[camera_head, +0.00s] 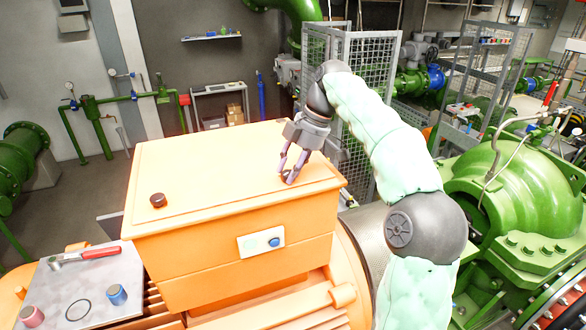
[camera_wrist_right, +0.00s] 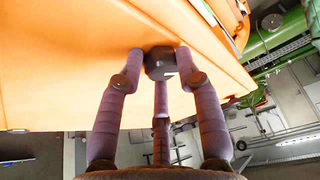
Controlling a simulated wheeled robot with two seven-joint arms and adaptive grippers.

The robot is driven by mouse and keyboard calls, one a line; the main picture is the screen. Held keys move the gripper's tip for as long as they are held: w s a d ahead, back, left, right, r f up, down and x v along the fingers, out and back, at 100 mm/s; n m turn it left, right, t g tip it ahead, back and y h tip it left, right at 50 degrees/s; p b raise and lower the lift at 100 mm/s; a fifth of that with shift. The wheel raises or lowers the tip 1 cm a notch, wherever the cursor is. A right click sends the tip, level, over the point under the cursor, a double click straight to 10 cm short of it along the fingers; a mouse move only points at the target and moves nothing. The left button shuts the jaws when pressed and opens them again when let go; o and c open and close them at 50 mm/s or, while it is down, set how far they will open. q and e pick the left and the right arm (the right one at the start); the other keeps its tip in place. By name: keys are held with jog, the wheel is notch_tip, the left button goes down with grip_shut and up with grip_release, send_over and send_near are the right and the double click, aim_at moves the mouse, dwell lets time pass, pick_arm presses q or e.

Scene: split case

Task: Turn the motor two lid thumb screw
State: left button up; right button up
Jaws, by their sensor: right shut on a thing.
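The orange motor box has a flat lid (camera_head: 215,165) in the middle of the head view. A dark round thumb screw (camera_head: 157,200) stands free near the lid's front left corner. My right gripper (camera_head: 289,176) reaches down to the lid's right side. In the right wrist view, its purple fingers are shut around a second dark thumb screw (camera_wrist_right: 160,64), with the fingertips at its sides and close to the orange surface. In the head view the fingers hide most of this screw. My left gripper is in neither view.
A grey plate (camera_head: 85,285) at lower left holds a red-handled tool (camera_head: 88,254), a pink cup-like piece (camera_head: 31,316) and a blue one (camera_head: 117,294). A green pump casing (camera_head: 520,190) stands at right. A mesh cage (camera_head: 365,65) stands behind the box.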

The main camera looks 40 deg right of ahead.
jog(key=shift+r+n, duration=0.15)
jog(key=shift+n, duration=0.45)
jog(key=shift+a+g, duration=0.1)
jog(key=shift+g, duration=0.2)
jog(key=o, duration=1.1)
jog(key=shift+w+a, duration=0.1)
jog(key=shift+a, duration=0.15)
jog(key=shift+d, duration=0.1)
jog(key=shift+d, duration=0.1)
jog(key=shift+d+r, duration=0.1)
jog(key=shift+r, duration=0.25)
jog(key=s+d, duration=0.1)
jog(key=d, duration=0.2)
jog(key=s+d, duration=0.2)
jog(key=d, duration=0.2)
jog(key=s+d, duration=0.2)
jog(key=d, duration=0.2)
jog(key=shift+r, duration=0.1)
